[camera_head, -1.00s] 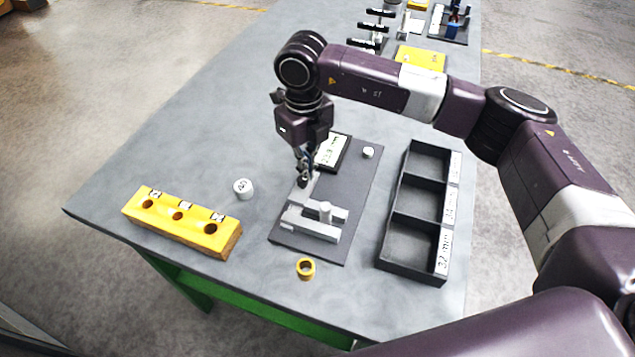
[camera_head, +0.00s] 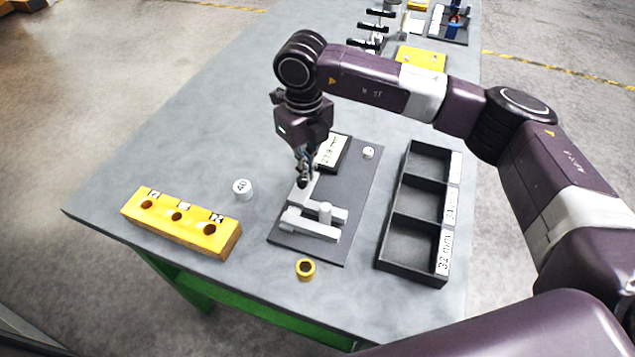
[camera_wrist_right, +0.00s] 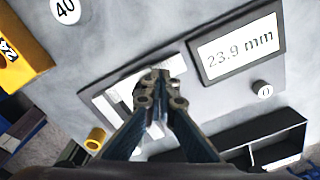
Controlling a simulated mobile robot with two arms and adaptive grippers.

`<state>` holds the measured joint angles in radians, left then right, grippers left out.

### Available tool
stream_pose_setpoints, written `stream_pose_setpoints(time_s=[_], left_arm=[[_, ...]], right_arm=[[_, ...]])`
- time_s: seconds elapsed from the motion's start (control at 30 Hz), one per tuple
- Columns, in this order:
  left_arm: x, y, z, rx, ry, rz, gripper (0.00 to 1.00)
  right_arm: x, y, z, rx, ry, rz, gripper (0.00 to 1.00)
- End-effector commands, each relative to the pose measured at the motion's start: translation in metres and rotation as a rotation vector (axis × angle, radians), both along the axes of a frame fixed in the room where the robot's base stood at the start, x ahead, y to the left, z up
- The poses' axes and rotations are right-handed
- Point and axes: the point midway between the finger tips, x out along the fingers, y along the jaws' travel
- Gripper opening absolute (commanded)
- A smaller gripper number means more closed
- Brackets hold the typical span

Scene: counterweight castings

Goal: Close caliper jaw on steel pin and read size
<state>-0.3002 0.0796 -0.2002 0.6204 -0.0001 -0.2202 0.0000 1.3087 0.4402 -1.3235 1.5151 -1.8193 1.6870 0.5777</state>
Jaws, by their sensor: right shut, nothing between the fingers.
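The light grey caliper (camera_head: 300,208) lies on a dark board (camera_head: 361,190). The steel pin (camera_head: 325,212) stands upright between its two jaw arms; I cannot tell whether both touch it. The caliper's display (camera_head: 330,152) reads 23.9 mm in the right wrist view (camera_wrist_right: 238,46). My right gripper (camera_head: 303,183) is shut and empty, its fingertips down at the far end of the caliper's light grey slide. In the right wrist view the fingers (camera_wrist_right: 160,80) cover part of the caliper, so contact is unclear. My left gripper is not in view.
A small round button (camera_head: 368,152) sits beside the display. A black three-compartment tray (camera_head: 385,262) with size labels stands right. A yellow block with holes (camera_head: 183,222), a white cap marked 40 (camera_head: 243,189) and a yellow ring (camera_head: 305,269) are left and in front.

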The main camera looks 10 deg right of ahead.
Motion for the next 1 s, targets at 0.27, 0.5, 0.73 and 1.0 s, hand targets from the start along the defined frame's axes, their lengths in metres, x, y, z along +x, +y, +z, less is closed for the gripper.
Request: stream_pose_setpoints(time_s=[0.27, 0.5, 0.73, 1.0], left_arm=[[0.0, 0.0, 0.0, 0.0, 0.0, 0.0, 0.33], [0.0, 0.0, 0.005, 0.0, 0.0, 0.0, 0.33], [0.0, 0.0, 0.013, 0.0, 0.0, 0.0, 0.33], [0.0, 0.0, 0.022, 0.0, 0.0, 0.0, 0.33]], right_arm=[[-0.005, 0.004, -0.003, 0.004, 0.012, 0.009, 0.0], [-0.004, 0.004, 0.007, 0.005, 0.01, 0.009, 0.0], [-0.003, 0.004, 0.028, 0.006, 0.006, 0.009, 0.0], [-0.002, 0.003, 0.049, 0.005, 0.004, 0.005, 0.0]])
